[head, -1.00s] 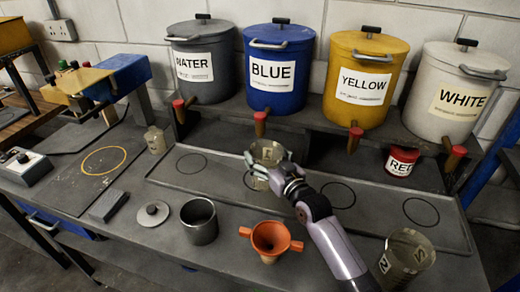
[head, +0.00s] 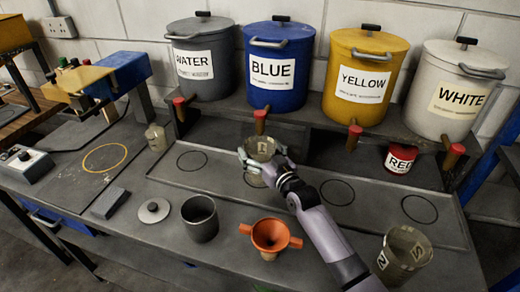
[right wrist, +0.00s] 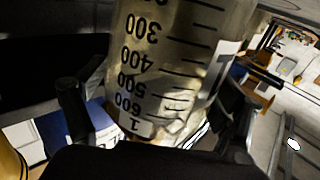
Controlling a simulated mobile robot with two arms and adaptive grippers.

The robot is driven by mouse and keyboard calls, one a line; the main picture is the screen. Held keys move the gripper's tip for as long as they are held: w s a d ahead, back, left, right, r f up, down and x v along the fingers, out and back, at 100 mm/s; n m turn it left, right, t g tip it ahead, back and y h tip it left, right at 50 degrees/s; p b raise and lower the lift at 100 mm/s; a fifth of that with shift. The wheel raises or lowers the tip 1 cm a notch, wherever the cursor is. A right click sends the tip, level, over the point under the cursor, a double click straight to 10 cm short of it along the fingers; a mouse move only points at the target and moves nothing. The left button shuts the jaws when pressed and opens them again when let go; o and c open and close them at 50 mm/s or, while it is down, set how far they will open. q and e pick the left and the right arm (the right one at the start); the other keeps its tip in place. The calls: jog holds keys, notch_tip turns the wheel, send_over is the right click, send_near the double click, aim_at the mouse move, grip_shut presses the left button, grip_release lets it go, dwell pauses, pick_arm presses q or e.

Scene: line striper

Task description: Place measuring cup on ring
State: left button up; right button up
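The clear measuring cup (head: 261,149), labelled 1, is upright in my right gripper (head: 259,160) below the blue bucket's tap (head: 260,115). In the right wrist view the cup (right wrist: 170,65) with its black volume marks fills the middle, between the two dark fingers (right wrist: 165,110). The gripper is shut on it. A black ring (head: 246,180) on the grey tray is partly hidden behind the gripper and cup. I cannot tell whether the cup touches the tray. Other rings are bare: one at left (head: 192,160), two at right (head: 337,192) (head: 419,209). My left gripper is out of view.
Water, blue, yellow and white buckets (head: 372,65) with taps stand on a shelf behind. A red can (head: 401,160) sits back right. A second cup (head: 404,255), orange funnel (head: 270,236), grey pot (head: 200,218) and lid (head: 153,211) stand in front. Another small cup (head: 156,138) stands left.

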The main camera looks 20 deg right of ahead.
jog(key=shift+o, duration=0.9)
jog(key=shift+r, duration=0.25)
jog(key=shift+s+f, duration=0.2)
jog(key=shift+s, duration=0.1)
jog(key=s+d+b, duration=0.1)
jog(key=s+d, duration=0.1)
jog(key=s, duration=0.9)
jog(key=shift+s+d+r, duration=0.15)
jog(key=shift+d, duration=0.05)
